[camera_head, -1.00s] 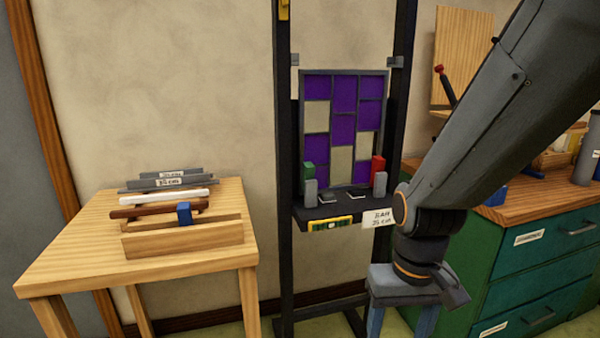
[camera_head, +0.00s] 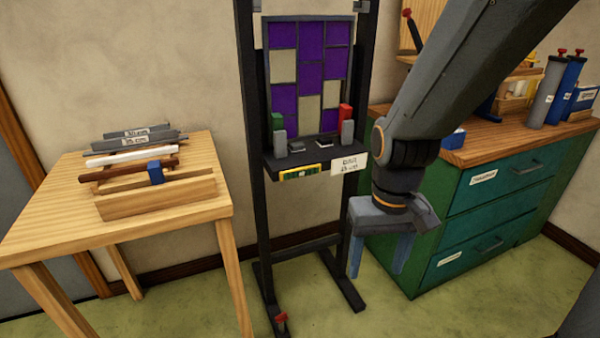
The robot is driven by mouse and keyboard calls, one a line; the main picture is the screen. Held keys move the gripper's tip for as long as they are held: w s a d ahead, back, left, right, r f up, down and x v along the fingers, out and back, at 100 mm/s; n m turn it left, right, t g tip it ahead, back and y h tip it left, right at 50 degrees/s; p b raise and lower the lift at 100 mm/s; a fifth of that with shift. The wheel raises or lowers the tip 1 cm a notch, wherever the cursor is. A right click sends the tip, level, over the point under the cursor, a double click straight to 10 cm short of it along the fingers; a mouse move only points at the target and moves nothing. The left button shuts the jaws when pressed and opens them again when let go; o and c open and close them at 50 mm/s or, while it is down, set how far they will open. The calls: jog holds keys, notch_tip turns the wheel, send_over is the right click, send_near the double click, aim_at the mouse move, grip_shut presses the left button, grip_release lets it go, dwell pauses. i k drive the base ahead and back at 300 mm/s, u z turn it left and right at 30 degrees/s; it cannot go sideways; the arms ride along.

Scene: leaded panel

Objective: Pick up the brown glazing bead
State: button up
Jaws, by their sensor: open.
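The brown glazing bead (camera_head: 135,167) is a thin dark-brown strip. It lies crosswise on the wooden table at the left, between a white strip (camera_head: 130,154) and a light wooden rack (camera_head: 160,199). My gripper (camera_head: 380,262) hangs pointing down in front of the green cabinet, to the right of the easel. Its two blue fingers are apart with nothing seen between them. It is well to the right of the bead and apart from it.
Grey labelled strips (camera_head: 140,136) lie behind the white one, and a blue block (camera_head: 155,172) sits at the rack. A black easel (camera_head: 262,215) with a purple-and-beige panel (camera_head: 308,75) stands between the wooden table (camera_head: 40,225) and the green cabinet (camera_head: 470,215).

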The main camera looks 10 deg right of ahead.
aim_at(129, 170)
jog(key=u, duration=2.6)
jog(key=i, duration=0.95)
jog(key=z, duration=1.3)
